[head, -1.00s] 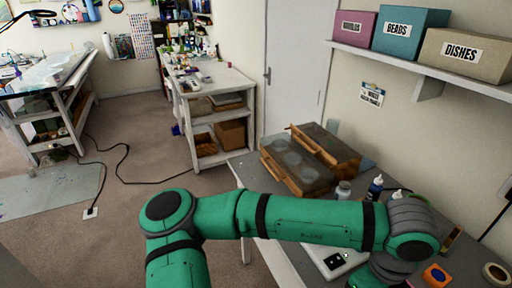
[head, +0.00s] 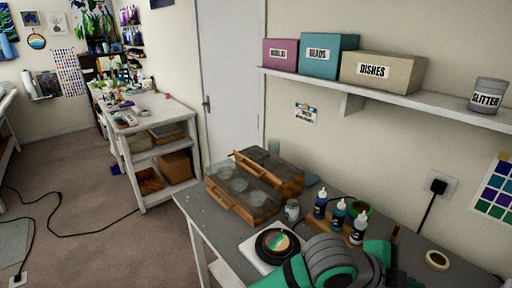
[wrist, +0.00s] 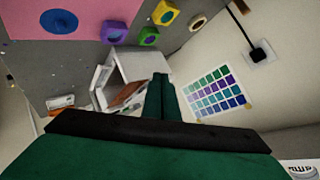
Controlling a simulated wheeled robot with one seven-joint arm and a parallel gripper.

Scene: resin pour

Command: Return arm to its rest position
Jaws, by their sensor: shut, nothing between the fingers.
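My gripper (wrist: 160,82) shows in the wrist view as two narrow green fingers with dark tips, lying together and empty. It is apart from the things around it. In the head view, part of my green and grey arm (head: 335,262) shows at the bottom edge, in front of the grey worktable (head: 200,222). My gripper is out of that view.
A shelf (head: 400,95) holds labelled boxes. Coloured blocks (wrist: 165,12) and a pink mat (wrist: 100,18) show in the wrist view.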

